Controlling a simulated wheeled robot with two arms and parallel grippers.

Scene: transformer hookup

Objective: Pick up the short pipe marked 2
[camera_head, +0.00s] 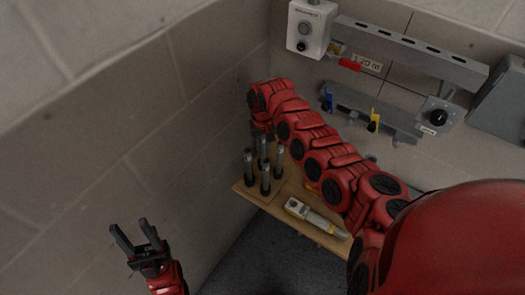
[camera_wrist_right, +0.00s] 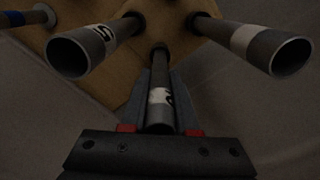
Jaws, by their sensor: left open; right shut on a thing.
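Several short grey pipes stand upright on dark pegs on a wooden shelf (camera_head: 246,189), among them a front pipe (camera_head: 265,177), a left pipe (camera_head: 249,162) and a right pipe (camera_head: 279,160). My right gripper (camera_head: 263,139) is over the back of this group. In the right wrist view it is shut on a pipe (camera_wrist_right: 160,112) with a white label; the dark mark on it is partly hidden and hard to read. Two other pipes flank it there, a left one (camera_wrist_right: 85,49) with a marked label and a right one (camera_wrist_right: 275,50). My left gripper (camera_head: 137,243) is open and empty.
A yellow-and-grey tool (camera_head: 315,216) lies on the shelf. A grey rail (camera_head: 410,50), a switch box (camera_head: 309,27) and a bracket with blue and yellow clips (camera_head: 372,112) are on the back wall. A block wall (camera_head: 120,150) bounds the left side.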

